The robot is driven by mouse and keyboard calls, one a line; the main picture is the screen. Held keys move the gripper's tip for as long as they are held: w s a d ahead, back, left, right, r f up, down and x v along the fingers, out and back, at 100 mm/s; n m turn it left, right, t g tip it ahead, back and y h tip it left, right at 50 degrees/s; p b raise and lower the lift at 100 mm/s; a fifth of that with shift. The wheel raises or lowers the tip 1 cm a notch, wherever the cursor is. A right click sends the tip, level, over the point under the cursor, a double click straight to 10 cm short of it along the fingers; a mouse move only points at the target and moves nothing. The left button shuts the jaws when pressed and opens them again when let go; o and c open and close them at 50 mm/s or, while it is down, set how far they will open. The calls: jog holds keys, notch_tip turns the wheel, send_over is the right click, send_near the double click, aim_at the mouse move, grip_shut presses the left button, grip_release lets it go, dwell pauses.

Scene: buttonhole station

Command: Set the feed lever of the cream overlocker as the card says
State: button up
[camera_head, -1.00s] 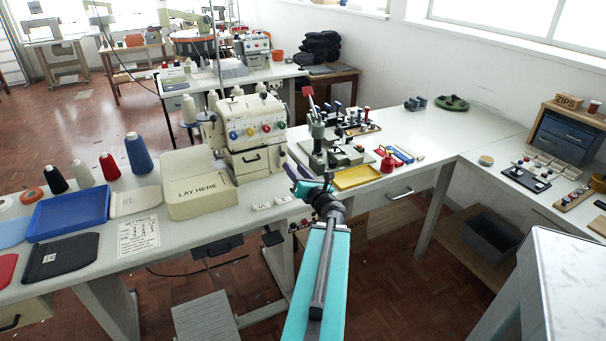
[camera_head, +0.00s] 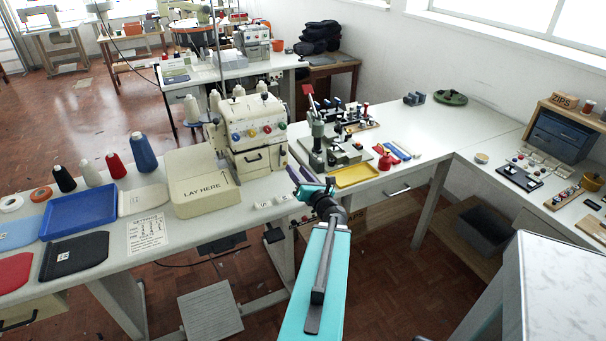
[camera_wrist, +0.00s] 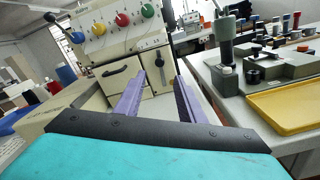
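The cream overlocker (camera_head: 257,133) stands on the long bench with coloured dials on its front. It also fills the upper left of the wrist view (camera_wrist: 110,50). There a small lever with a dark knob (camera_wrist: 159,62) shows on the right of its front, beyond my fingers; its exact setting is too small to read. The settings card (camera_head: 147,232) lies flat on the bench at left; its lines are too small to read. My gripper (camera_wrist: 161,76) has two purple fingers, apart and empty, in front of the machine and short of it. It also shows in the head view (camera_head: 302,176).
A cream "LAY HERE" box (camera_head: 200,190) sits left of the machine. A green press (camera_head: 318,140) and a yellow tray (camera_head: 355,175) stand to its right. Two small white labelled blocks (camera_head: 272,201) lie at the bench's front edge, near my gripper. Thread cones (camera_head: 142,152) stand at left.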

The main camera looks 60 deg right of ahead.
jog(key=shift+s+a+r+p, duration=0.2)
jog(key=shift+s+a+p, duration=0.15)
jog(key=shift+p, duration=1.4)
jog(key=p+v, duration=0.1)
jog(key=v, duration=0.1)
jog(key=shift+s+a+f, duration=0.15)
jog(key=shift+s+a, duration=0.05)
jog(key=shift+s, duration=0.15)
